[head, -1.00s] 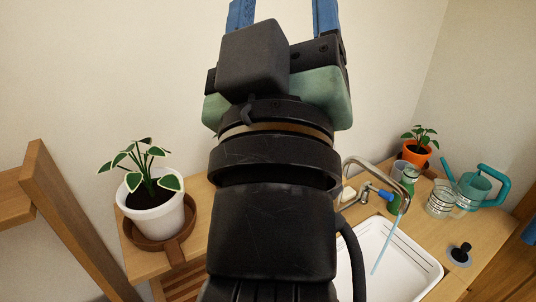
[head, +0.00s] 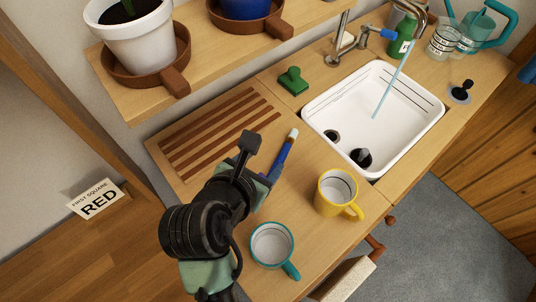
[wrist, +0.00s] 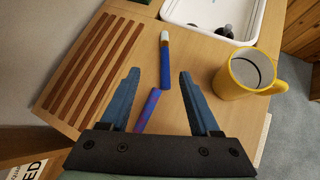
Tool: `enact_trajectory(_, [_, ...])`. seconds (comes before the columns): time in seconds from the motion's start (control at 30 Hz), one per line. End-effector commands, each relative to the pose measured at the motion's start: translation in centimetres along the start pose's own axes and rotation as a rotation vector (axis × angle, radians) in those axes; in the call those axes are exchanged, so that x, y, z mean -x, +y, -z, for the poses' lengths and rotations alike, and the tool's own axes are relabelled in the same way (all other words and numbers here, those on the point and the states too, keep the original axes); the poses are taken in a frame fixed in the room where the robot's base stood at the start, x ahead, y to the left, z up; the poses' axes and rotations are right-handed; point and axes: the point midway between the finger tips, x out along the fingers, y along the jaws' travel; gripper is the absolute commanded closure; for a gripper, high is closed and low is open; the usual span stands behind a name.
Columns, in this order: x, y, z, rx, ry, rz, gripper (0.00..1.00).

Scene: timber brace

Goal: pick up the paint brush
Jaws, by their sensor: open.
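A slim blue stick with a pale tip and yellowish band, which looks like the paint brush (wrist: 165,62), lies on the wooden counter. In the head view the brush (head: 288,146) lies between the slatted board and the yellow mug. My gripper (wrist: 158,74) is open and points down at the counter, with the brush ahead between its blue fingers in the wrist view. A shorter blue-purple stick (wrist: 148,110) lies nearer, also between the fingers; I cannot tell what it is. In the head view my wrist hides most of the gripper.
A yellow mug (head: 337,192) stands right of the brush, a teal mug (head: 271,245) nearer the front edge. A slatted board (head: 220,128) lies left. A white sink (head: 402,100) is behind right; a green object (head: 292,80) sits beside it. A shelf with pots (head: 142,50) overhangs the back.

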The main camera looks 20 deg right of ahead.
Motion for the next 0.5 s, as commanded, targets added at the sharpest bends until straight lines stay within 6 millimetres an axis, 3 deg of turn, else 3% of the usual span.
enact_trajectory(0.1, [-0.5,-1.0,2.0,0.101,0.042,0.043,0.37])
enact_trajectory(0.27, [-1.6,-1.4,2.7,0.144,0.058,0.059,0.37])
enact_trajectory(0.5, [-6.1,-1.7,2.8,0.141,0.056,0.059,0.37])
